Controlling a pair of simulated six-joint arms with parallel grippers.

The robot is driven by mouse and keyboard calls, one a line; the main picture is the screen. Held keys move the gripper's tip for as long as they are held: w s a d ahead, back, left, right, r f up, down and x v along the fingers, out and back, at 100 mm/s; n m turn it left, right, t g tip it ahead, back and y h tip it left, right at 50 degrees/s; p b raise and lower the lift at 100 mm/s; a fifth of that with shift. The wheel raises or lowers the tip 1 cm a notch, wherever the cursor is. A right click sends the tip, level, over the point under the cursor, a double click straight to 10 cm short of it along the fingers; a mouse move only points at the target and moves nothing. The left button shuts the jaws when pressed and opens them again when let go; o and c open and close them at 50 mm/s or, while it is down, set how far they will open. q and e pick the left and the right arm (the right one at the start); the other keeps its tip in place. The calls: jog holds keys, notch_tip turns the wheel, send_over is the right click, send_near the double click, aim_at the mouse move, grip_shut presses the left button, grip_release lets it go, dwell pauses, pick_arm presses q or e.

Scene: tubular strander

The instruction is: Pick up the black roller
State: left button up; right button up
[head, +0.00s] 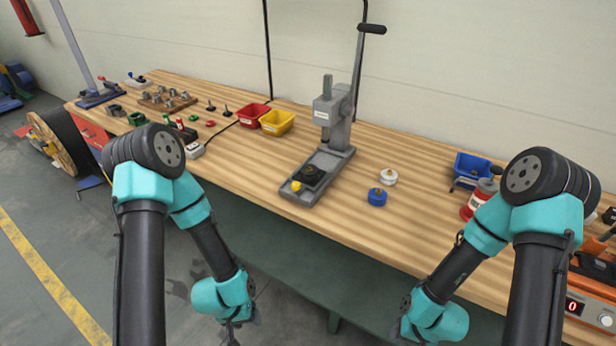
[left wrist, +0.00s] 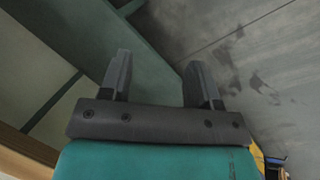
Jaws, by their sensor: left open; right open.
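A small dark round part (head: 310,171), which looks like the black roller, sits on the base plate of the grey press (head: 330,115) in the middle of the bench. I cannot make out its details. My left gripper (head: 236,334) hangs low in front of the bench, well below and left of the press. In the left wrist view its two fingers (left wrist: 160,78) are apart with nothing between them. My right gripper (head: 404,338) is low at the bottom edge of the head view, in front of the bench, open, with its tips partly cut off.
A blue roller (head: 377,197) and a white roller (head: 388,177) stand right of the press. Red (head: 253,114) and yellow (head: 277,122) bins stand left, a blue bin (head: 470,168) right. The wooden bench's front middle is clear.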

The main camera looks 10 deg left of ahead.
dwell(0.3)
pick_arm(q)
jog(key=o, duration=0.7)
